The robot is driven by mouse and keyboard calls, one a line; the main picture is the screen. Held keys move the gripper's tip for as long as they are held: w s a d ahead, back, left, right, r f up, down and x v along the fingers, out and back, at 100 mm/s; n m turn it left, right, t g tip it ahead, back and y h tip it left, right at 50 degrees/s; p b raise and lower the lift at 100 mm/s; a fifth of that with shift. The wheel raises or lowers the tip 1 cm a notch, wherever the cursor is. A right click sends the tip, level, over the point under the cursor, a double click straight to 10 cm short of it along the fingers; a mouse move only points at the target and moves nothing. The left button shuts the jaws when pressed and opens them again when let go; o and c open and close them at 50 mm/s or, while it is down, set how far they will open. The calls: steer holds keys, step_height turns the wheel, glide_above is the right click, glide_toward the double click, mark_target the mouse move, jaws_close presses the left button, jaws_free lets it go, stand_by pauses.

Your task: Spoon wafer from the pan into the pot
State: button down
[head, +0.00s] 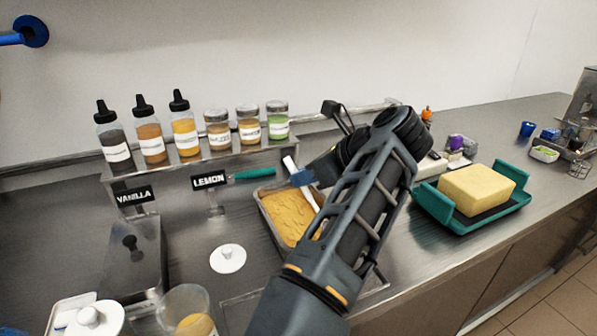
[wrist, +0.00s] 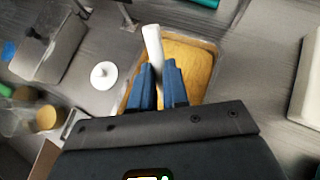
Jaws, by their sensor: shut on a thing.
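The pan (head: 266,215) is a rectangular metal tray filled with yellow-tan crumbly wafer (head: 287,212). It also shows in the wrist view (wrist: 213,50), ahead of my fingers. My gripper (head: 302,178) is over the pan, its blue fingers shut on a white spoon (head: 289,164). In the wrist view the white spoon (wrist: 153,45) stands up between the fingertips (wrist: 159,78). Its lower end is hidden, so I cannot tell whether it touches the wafer. A clear round pot (head: 178,300) with something yellow in it stands at the lower left; I cannot tell whether it is the task's pot.
A white knobbed lid (head: 228,259) lies left of the pan. A metal box (head: 133,262) stands by the VANILLA sign (head: 135,195). Bottles and jars (head: 186,138) line the back shelf. A teal tray (head: 437,207) with butter (head: 478,188) is at right.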

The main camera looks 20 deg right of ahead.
mark_target(289, 157)
steer(key=shift+s+d, duration=0.3)
steer(key=shift+s, duration=0.2)
steer(key=shift+s+r+p, duration=0.1)
steer(key=shift+r+p, duration=0.05)
steer(key=shift+p, duration=0.15)
steer(key=w+f+g+h+p, duration=0.1)
steer(key=p, duration=0.1)
steer(key=w+a+f+g+p, duration=0.1)
steer(key=g+p, duration=0.1)
steer(key=shift+w+a+f+h+p, duration=0.1)
steer(key=shift+w+a+h+p, duration=0.1)
steer(key=shift+h+p, duration=0.2)
steer(key=shift+g+h, duration=0.3)
steer(key=shift+g, duration=0.2)
steer(key=shift+w+a+r, duration=0.3)
steer(key=shift+w+r, duration=0.3)
steer(key=shift+r, duration=0.3)
steer(key=shift+w+a+r, duration=0.3)
steer(key=shift+w+r, duration=0.25)
steer(key=shift+r, duration=0.35)
steer(key=shift+w+a+r, duration=0.1)
steer(key=shift+w+a, duration=0.05)
steer(key=shift+w, duration=0.05)
steer(key=shift+w+a+r+g+h, duration=0.1)
steer(key=shift+w+a+g+h, duration=0.4)
steer(key=shift+w+g, duration=0.3)
steer(key=shift+w+a+r+g+h, duration=0.1)
steer(key=shift+w+a+g+h, duration=0.35)
steer(key=shift+w+g, duration=0.35)
steer(key=shift+s+d, duration=0.1)
